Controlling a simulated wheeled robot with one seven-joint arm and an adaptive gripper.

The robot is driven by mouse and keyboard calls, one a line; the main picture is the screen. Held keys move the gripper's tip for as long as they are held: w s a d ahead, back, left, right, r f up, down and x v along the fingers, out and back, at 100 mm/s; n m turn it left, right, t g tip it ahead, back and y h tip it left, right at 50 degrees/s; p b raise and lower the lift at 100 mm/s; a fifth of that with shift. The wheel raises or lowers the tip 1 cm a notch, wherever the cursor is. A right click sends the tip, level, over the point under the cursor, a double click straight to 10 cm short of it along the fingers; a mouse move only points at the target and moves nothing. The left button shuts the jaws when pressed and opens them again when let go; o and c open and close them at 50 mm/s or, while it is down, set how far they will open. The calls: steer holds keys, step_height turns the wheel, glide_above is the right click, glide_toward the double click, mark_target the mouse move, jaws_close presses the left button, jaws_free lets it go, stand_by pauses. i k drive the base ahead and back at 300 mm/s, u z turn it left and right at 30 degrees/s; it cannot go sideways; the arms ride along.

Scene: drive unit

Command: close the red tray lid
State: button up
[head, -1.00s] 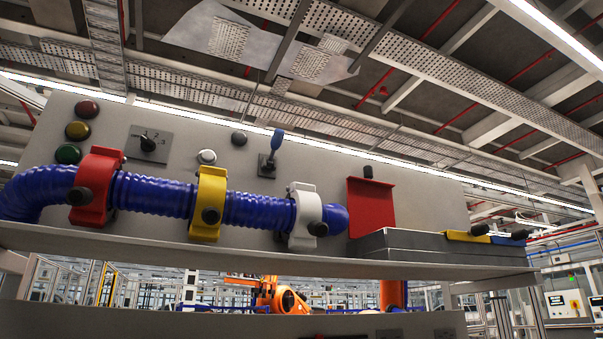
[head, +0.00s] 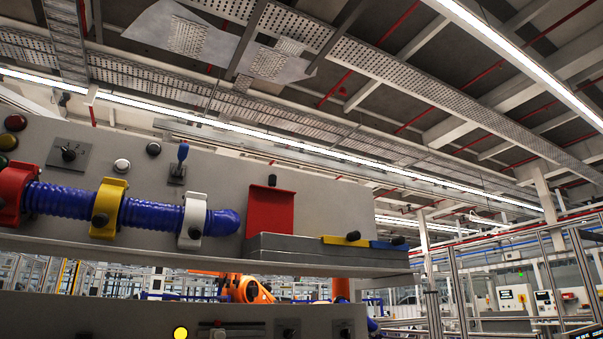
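The red tray lid (head: 270,211) stands raised, close to upright, with a black knob at its top edge. It rises from the left end of the grey tray box (head: 310,245) on the panel's shelf. The yellow lid (head: 346,240) and the blue lid (head: 388,245) beside it lie down nearly flat, each with a black knob. My gripper is not in view.
Left of the tray box, a blue corrugated hose (head: 150,213) runs through red, yellow and white (head: 193,222) clamps. A blue-handled lever (head: 180,160), a rotary switch and round buttons are on the panel above. The shelf (head: 200,258) juts out below.

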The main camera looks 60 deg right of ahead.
mark_target(270, 209)
steer(key=k, duration=0.25)
steer(key=z, duration=0.85)
